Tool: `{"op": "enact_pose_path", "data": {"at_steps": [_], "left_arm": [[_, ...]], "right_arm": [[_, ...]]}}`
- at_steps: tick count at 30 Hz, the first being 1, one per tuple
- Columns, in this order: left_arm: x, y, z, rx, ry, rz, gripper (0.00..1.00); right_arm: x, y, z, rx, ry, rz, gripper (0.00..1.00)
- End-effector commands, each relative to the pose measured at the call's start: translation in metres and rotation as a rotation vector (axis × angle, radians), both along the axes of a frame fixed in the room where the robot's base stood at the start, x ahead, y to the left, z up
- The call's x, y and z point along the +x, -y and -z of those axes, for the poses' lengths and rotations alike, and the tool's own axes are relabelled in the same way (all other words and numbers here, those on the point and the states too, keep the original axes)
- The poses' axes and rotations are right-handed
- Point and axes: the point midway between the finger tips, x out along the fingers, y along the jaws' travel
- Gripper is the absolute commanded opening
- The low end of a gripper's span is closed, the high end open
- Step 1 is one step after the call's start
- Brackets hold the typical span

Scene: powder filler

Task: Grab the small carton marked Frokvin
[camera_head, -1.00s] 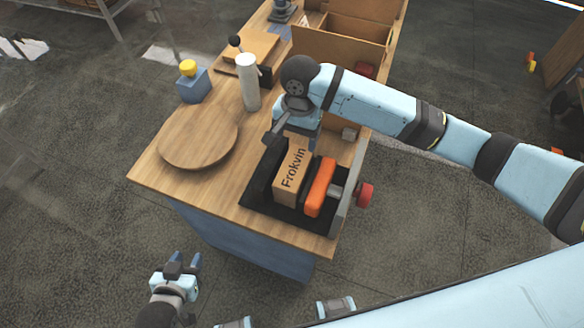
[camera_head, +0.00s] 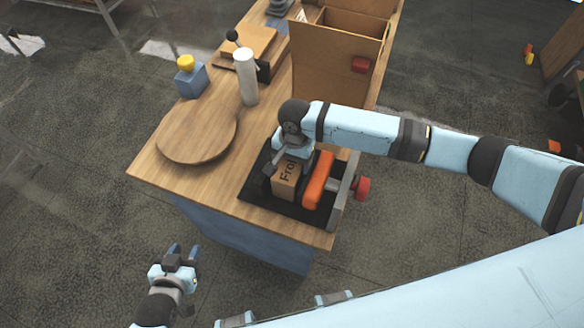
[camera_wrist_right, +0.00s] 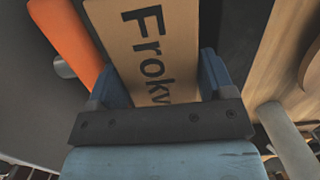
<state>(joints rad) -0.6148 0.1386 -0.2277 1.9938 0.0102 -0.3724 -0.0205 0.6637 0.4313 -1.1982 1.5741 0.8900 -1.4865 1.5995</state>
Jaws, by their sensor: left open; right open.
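The small brown carton marked Frokvin (camera_head: 284,185) stands in a black fixture (camera_head: 254,190) near the front right corner of the wooden table. In the right wrist view the carton (camera_wrist_right: 152,45) lies between the two blue fingers of my right gripper (camera_wrist_right: 163,80). That gripper is open, with one finger on each side of the carton. In the head view my right gripper (camera_head: 289,165) is above the carton and hides its upper lettering. My left gripper (camera_head: 182,257) is open and empty, off the table's front left.
An orange bar (camera_head: 318,178) stands close beside the carton, with a red knob (camera_head: 361,188) to the right. A round wooden board (camera_head: 197,132), a white cylinder (camera_head: 246,78), a blue block with yellow top (camera_head: 191,79) and a large open box (camera_head: 325,75) stand further back.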

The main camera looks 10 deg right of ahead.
Motion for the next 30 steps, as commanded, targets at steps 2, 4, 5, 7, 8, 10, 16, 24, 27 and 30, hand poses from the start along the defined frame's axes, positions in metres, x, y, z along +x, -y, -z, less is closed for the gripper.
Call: {"op": "enact_pose_path", "data": {"at_steps": [2,4,5,7,8,10,16,24,27,30], "left_arm": [[0.0,0.0,0.001,-0.001,-0.001,-0.001,0.43],[-0.001,0.0,0.001,0.0,-0.003,-0.001,0.43],[-0.001,0.0,0.002,0.0,-0.003,-0.001,0.43],[-0.002,0.001,0.002,-0.001,-0.005,0.0,0.43],[-0.002,0.001,0.002,-0.001,-0.005,0.0,0.43],[-0.002,0.001,0.003,-0.001,-0.007,0.001,0.43],[-0.002,0.002,0.003,-0.002,-0.008,0.002,0.43],[-0.002,0.002,0.003,-0.003,-0.008,0.003,0.43],[-0.002,0.002,0.004,-0.003,-0.007,0.003,0.43],[-0.002,0.002,0.004,-0.003,-0.007,0.003,0.43]], "right_arm": [[0.0,0.0,0.0,0.0,0.0,0.0,0.76],[0.0,0.0,0.0,0.0,0.0,0.0,0.66],[0.0,0.0,0.0,0.0,0.0,0.0,0.59],[0.0,0.0,0.0,0.0,0.0,0.0,0.43],[0.0,0.0,0.0,0.0,0.0,0.0,0.36],[0.0,0.0,-0.001,0.001,0.001,0.0,0.24],[0.0,0.0,-0.002,0.001,0.001,0.0,0.24],[0.001,0.0,-0.02,0.002,0.002,0.0,0.24],[0.001,-0.001,-0.037,0.003,0.003,-0.002,0.24],[0.001,-0.001,-0.058,0.004,0.004,-0.001,0.24]]}}
